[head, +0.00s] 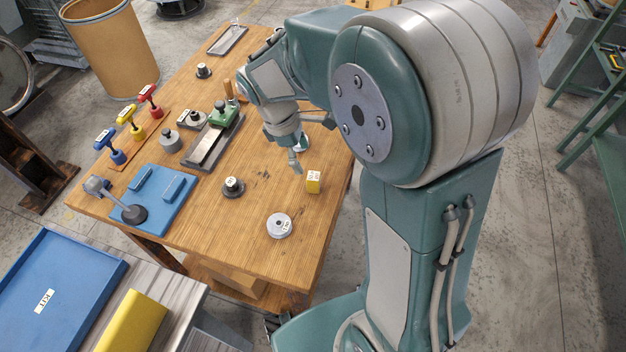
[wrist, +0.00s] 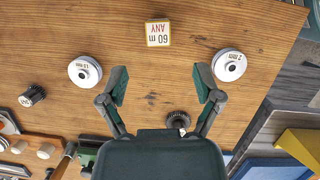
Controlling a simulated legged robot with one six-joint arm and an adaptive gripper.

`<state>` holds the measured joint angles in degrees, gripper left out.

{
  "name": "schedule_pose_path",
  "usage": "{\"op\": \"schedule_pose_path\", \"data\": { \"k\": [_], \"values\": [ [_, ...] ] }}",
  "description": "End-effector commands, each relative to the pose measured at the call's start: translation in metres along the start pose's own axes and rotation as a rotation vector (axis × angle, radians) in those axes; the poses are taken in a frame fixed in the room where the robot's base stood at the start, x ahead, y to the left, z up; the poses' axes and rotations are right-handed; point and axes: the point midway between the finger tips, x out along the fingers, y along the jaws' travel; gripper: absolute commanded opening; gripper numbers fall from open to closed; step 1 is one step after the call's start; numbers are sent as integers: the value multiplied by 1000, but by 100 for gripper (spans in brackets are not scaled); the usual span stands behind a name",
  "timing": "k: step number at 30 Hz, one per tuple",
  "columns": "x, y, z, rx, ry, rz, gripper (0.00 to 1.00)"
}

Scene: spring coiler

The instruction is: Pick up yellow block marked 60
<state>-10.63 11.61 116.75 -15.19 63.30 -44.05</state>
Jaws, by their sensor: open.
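The yellow block (head: 313,184) stands on the wooden table near its right edge. In the wrist view the block (wrist: 158,34) shows a white face reading "60 m ANY" with a yellow border. My gripper (wrist: 161,84) is open and empty. Its two fingers are spread wide, and the block lies beyond the fingertips, roughly centred between them and apart from them. In the head view my gripper (head: 297,163) is just behind and left of the block, partly hidden by its own arm.
A silver disc marked 2 mm (wrist: 229,64) and another silver disc (wrist: 85,71) flank the block. A dark knurled part (head: 232,187) sits left of it. Bare wood surrounds the block.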

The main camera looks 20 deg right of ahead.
Motion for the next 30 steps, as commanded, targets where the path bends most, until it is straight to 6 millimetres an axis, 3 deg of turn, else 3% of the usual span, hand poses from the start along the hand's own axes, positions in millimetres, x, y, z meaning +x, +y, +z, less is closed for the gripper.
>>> {"op": "schedule_pose_path", "data": {
  "k": [3, 11, 19, 29, 30],
  "values": [
    [22, 0, 1, 1, -3, -4, 83],
    [47, 0, 1, 4, 0, -2, 83],
    [87, 2, 4, 3, -1, -3, 83],
    [95, 2, 3, 4, 2, 1, 83],
    [95, 2, 3, 4, 2, 1, 70]
  ]
}}
